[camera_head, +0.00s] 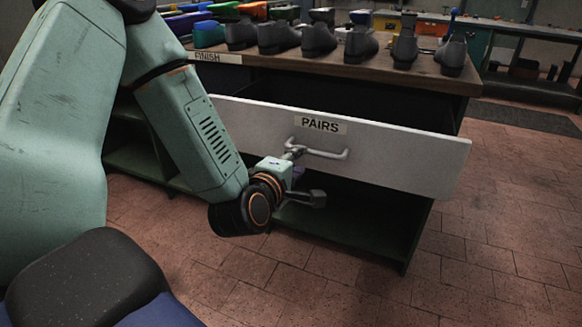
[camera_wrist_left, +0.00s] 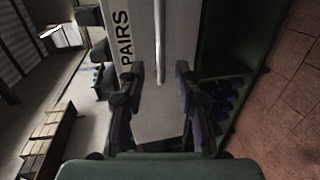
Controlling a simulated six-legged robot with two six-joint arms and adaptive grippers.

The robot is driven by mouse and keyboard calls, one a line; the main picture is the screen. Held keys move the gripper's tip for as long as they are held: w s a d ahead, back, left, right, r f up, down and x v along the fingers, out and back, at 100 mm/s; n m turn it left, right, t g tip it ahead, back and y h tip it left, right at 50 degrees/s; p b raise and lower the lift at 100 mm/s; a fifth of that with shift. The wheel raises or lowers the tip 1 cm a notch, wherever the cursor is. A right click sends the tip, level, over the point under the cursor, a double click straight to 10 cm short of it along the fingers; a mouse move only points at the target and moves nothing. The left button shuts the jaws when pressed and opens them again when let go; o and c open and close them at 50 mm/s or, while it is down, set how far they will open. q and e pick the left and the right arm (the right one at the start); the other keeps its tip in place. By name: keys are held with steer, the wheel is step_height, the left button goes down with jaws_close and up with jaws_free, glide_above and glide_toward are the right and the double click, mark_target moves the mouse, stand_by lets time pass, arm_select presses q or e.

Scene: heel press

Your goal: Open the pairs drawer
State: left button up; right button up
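The pairs drawer (camera_head: 400,158) has a pale front with a "PAIRS" label (camera_head: 320,125) and a metal bar handle (camera_head: 325,154). Its front stands out from the bench, with a dark gap behind its top edge. My left gripper (camera_head: 306,175) is at the left end of the handle, just in front of the drawer. In the left wrist view its two fingers (camera_wrist_left: 160,72) are spread apart, with the handle (camera_wrist_left: 161,35) running between and beyond them. I see no finger clearly touching the handle. My right gripper is out of view.
The bench top (camera_head: 440,80) carries a row of dark shoes (camera_head: 318,40) and a "FINISH" label (camera_head: 218,57) at its left edge. An open green shelf (camera_head: 340,225) lies below the drawer. The tiled floor (camera_head: 500,220) is clear in front and to the right.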

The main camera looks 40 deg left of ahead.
arm_select(q)
steer(key=v, duration=0.3)
stand_by(0.6)
steer(key=s+d+f+m+g+h+p, duration=0.1)
steer(key=s+d+f+m+g+h, duration=0.1)
steer(key=s+d+f+m+g, duration=0.35)
steer(key=s+d+f+m+g+h+p, duration=0.1)
steer(key=s+d+f+m+g+h, duration=0.15)
steer(key=f+m, duration=0.55)
steer(key=s+d+f+m+g+p, duration=0.1)
steer(key=s+f+m+g+p, duration=0.1)
steer(key=s, duration=0.8)
steer(key=s+d+f+m+g+p, duration=0.2)
steer(key=s+f+m+g, duration=0.3)
steer(key=s, duration=0.6)
step_height(320, 180, down, 2)
steer(key=shift+f+y+p, duration=0.15)
steer(key=shift+y+p, duration=0.15)
steer(key=shift+y, duration=0.05)
